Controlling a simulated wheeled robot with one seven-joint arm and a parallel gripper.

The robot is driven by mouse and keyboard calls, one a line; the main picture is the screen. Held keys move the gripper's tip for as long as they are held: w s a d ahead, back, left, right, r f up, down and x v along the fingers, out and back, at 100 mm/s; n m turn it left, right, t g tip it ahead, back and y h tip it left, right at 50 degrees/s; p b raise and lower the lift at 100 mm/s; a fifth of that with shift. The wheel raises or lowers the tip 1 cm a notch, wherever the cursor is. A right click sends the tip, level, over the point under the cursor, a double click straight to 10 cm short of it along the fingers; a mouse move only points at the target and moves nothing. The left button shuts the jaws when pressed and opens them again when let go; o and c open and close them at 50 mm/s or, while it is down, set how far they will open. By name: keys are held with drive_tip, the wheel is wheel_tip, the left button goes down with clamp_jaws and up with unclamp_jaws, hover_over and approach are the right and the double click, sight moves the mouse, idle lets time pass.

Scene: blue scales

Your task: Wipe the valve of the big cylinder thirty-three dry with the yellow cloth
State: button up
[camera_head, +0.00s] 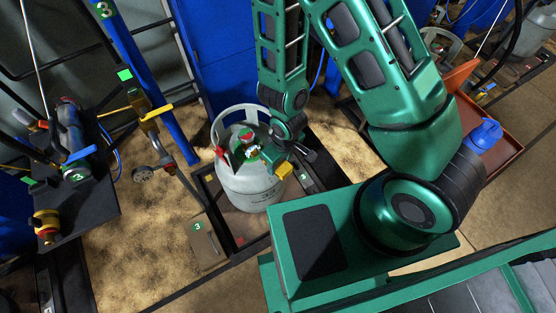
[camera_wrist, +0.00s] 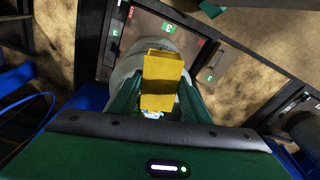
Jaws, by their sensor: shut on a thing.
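A big grey-white gas cylinder (camera_head: 254,192) with a collar handle stands upright on a dark framed platform in the head view. Its number is not readable. The valve (camera_head: 246,148), with red and green parts, sits inside the collar. My gripper (camera_head: 284,160) is at the cylinder's right side, shut on the yellow cloth (camera_head: 284,170). The cloth appears beside the collar, to the right of and below the valve; I cannot tell whether it touches the cylinder. In the wrist view, the folded cloth (camera_wrist: 162,80) is between my fingers and covers much of the cylinder (camera_wrist: 126,70), hiding the valve.
A dark shelf (camera_head: 92,205) with tools and a green 3 tag is at left. A blue post (camera_head: 150,85) and a yellow-handled fitting (camera_head: 157,112) stand between it and the cylinder. A red-brown tray (camera_head: 500,140) with a blue item is at right. Tan floor (camera_head: 150,230) lies open at left.

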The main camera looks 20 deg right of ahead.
drive_tip(key=w+a+f, duration=0.3)
drive_tip(key=w+a, duration=0.2)
drive_tip(key=w, duration=0.3)
drive_tip(key=shift+w+f, duration=0.3)
drive_tip(key=shift+f, duration=0.1)
drive_tip(key=shift+w+a, duration=0.25)
drive_tip(key=shift+w, duration=0.1)
idle(0.9)
drive_tip(key=shift+w+a+r, duration=0.1)
drive_tip(key=shift+w+a, duration=0.3)
drive_tip(key=shift+w, duration=0.2)
drive_tip(key=shift+c, duration=0.9)
drive_tip(key=shift+s+d, duration=0.1)
drive_tip(key=shift+s, duration=0.05)
